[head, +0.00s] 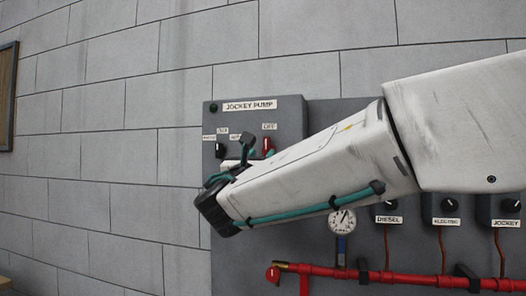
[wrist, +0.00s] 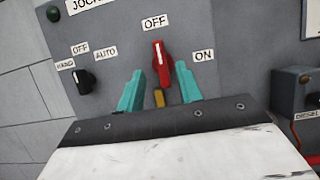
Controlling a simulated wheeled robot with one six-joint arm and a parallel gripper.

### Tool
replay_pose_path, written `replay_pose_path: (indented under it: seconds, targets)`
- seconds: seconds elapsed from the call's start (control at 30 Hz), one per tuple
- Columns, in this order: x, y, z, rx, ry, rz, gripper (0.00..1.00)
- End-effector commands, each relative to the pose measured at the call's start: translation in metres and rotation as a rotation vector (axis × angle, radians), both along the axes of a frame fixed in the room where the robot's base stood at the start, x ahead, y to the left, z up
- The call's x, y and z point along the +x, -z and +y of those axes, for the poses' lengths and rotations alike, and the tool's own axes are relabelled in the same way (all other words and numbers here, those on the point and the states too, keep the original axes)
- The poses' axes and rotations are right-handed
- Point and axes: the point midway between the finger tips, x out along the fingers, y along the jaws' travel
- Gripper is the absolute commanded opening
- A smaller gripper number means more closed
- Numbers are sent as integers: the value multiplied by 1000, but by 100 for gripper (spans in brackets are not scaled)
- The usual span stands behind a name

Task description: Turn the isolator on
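The isolator is a red rotary switch (wrist: 161,62) on the grey jockey pump panel (head: 292,112). In the wrist view its white mark points up at the OFF label (wrist: 155,23); the ON label (wrist: 203,55) is to its right. The switch also shows in the head view (head: 268,144), partly hidden by my gripper. My gripper (wrist: 160,70) is open, with one teal finger on each side of the switch in the picture. No contact shows, and I cannot tell how far the fingertips are from the panel.
A black selector switch (wrist: 84,80) with HAND, OFF and AUTO labels is left of the isolator. A pressure gauge (head: 342,221), several smaller control boxes (head: 447,205) and a red pipe (head: 400,278) are to the lower right.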

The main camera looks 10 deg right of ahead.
Motion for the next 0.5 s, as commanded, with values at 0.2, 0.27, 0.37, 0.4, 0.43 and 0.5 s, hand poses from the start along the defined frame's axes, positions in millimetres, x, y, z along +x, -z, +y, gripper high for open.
replay_pose_path:
  seconds: [0.2, 0.27, 0.37, 0.4, 0.43, 0.5]
  targets:
    - [28, -12, -13, 1, 4, -1, 35]
    - [33, -14, -15, 1, 3, 0, 35]
    - [38, -16, -17, 3, 1, 0, 35]
    - [38, -17, -17, 2, 0, 0, 35]
    - [39, -17, -17, 2, 0, 0, 35]
    - [39, -17, -16, 3, -1, 0, 35]
